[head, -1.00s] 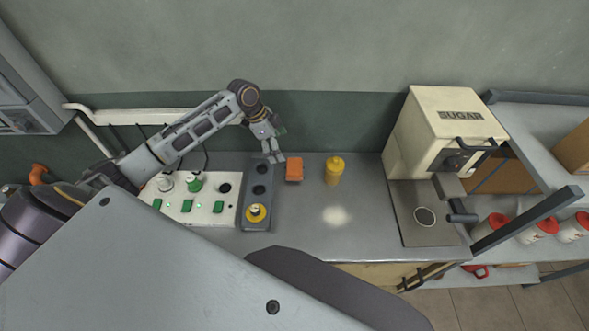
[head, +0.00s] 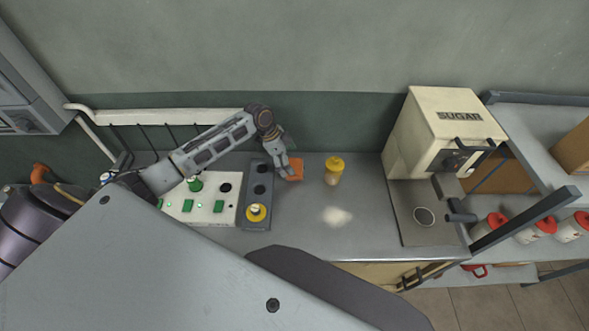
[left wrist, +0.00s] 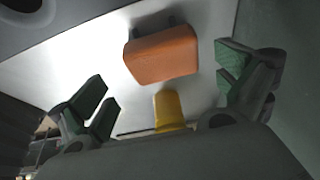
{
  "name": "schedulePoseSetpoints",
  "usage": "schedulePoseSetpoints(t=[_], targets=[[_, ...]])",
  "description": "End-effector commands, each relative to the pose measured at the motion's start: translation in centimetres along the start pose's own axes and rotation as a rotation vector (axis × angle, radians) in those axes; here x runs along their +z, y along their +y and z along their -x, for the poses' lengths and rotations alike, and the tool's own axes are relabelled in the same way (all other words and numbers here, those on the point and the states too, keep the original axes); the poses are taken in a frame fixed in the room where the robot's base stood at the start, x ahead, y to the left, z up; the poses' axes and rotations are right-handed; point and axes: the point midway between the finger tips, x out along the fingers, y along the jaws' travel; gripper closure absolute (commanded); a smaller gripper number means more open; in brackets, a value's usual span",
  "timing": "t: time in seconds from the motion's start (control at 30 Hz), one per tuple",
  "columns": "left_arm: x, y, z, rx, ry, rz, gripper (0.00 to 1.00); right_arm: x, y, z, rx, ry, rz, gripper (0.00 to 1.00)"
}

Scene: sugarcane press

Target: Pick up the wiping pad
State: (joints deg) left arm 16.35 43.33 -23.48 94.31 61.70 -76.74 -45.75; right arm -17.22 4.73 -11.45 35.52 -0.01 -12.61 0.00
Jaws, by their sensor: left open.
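The wiping pad, an orange block (head: 296,170), lies on the grey counter, right of the dark panel with round holes. My left gripper (head: 287,172) is over its left side and hides part of it in the head view. In the left wrist view the pad (left wrist: 162,55) shows ahead, between and beyond the open fingers of the left gripper (left wrist: 170,95). The fingers stand apart with nothing between them. I cannot tell how high the fingertips are above the counter. My right gripper is not in view.
A yellow-capped bottle (head: 334,170) stands close to the right of the pad; it also shows in the left wrist view (left wrist: 169,108). A button panel (head: 203,206) lies to the left. The cream SUGAR press (head: 440,130) stands at the right.

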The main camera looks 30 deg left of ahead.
Motion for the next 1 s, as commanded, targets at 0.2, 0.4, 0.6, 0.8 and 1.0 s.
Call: schedulePoseSetpoints(t=[0.2, 0.4, 0.6, 0.8, 1.0], targets=[[-0.1, 0.0, -0.3, 0.001, 0.0, 0.001, 0.0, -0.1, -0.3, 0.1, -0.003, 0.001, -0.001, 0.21], [-0.3, -0.2, -1.7, 0.003, 0.001, 0.001, 0.0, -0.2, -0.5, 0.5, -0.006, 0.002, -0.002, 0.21], [-0.3, -0.4, -3.7, 0.003, 0.0, 0.002, 0.0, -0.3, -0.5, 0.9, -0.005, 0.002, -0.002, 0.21], [-0.3, -0.4, -5.0, 0.0, -0.001, 0.0, 0.0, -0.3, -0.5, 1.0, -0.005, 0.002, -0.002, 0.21], [-0.3, -0.4, -5.2, 0.0, -0.001, 0.0, 0.0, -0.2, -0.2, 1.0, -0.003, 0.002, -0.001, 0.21]])
